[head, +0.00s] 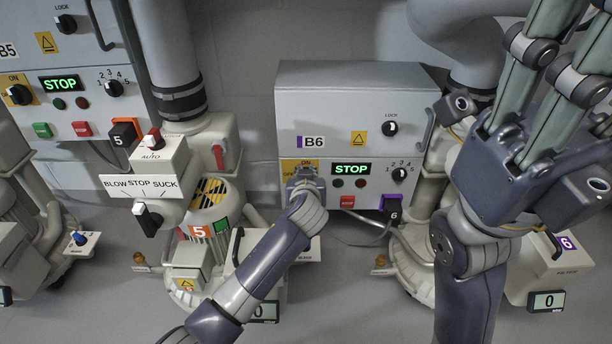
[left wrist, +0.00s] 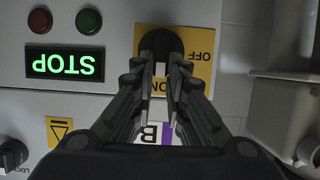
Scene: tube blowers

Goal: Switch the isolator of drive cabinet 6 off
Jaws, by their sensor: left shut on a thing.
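Drive cabinet 6 (head: 345,105) is the grey box marked B6 in the middle of the head view. Its isolator is a dark knob (left wrist: 160,42) on a yellow plate (left wrist: 205,45) marked ON and OFF. The left wrist view shows it upside down. A white mark on the knob lies toward ON. My left gripper (head: 303,178) is at the isolator, its fingers (left wrist: 161,72) shut on the knob from both sides and hiding part of it. My right gripper (head: 535,120) is raised in the right foreground, its fingertips beyond the top edge.
A lit STOP display (head: 351,169), a selector knob (head: 400,174) and a LOCK knob (head: 390,128) sit on the same cabinet. A purple tag 6 (head: 393,208) is below. A blower with BLOW STOP SUCK switch (head: 145,187) stands left. My right arm blocks the right side.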

